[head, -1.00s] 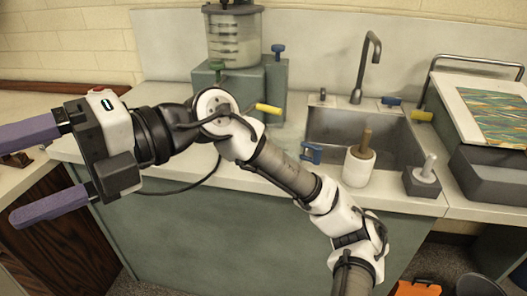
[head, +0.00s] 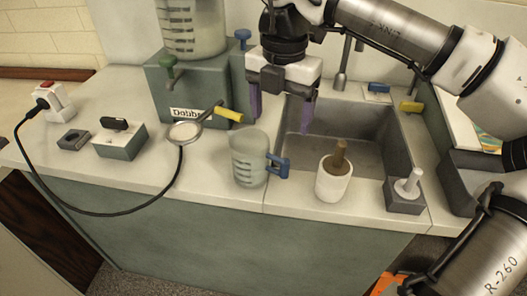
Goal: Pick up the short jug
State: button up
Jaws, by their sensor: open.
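The short jug (head: 247,160) is clear, with dark measuring marks and a blue handle on its right side. The fingers do not appear to touch the jug.
A white pot with a wooden handle (head: 333,183) and a grey block with a white peg (head: 404,191) stand right of the jug. The sink (head: 340,140) lies behind them. A green tank stand (head: 190,90) with a yellow-handled tap is behind left. A black cable (head: 110,212) loops across the counter front.

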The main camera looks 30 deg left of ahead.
aim_at(277, 161)
jog(key=f+p, duration=0.1)
jog(key=f, duration=0.7)
jog(key=shift+s+f, duration=0.15)
jog(key=shift+s, duration=0.05)
jog(key=shift+s+f+p, duration=0.2)
jog(key=shift+f+p, duration=0.7)
jog(key=shift+f, duration=1.8)
jog(key=shift+c, duration=0.5)
jog(key=c, duration=1.2)
